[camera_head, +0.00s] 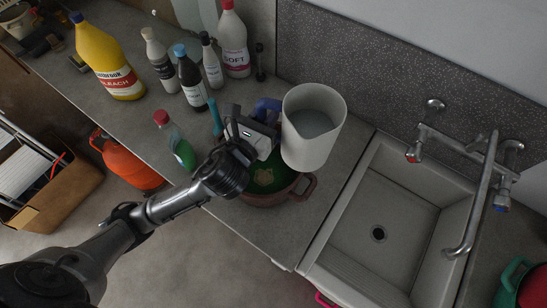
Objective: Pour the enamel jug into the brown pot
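The white enamel jug (310,140) is above the right part of the brown pot, close to upright with its mouth open to view. Greyish contents show inside it. A blue handle (267,106) shows on its left side. My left gripper (266,125) is at that handle and appears shut on it; the fingertips are partly hidden. The reddish-brown pot (268,201) sits on the counter below, with a side handle on its right. Green with a pale patch shows inside it; the jug and my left arm hide part of the pot. My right gripper is out of view.
A sink (384,215) with a tap (484,190) lies right of the pot. A bottle with green contents (178,148) stands left of my gripper. Several bottles, including yellow bleach (108,62), stand farther back. An orange container (128,160) is below the counter's front edge.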

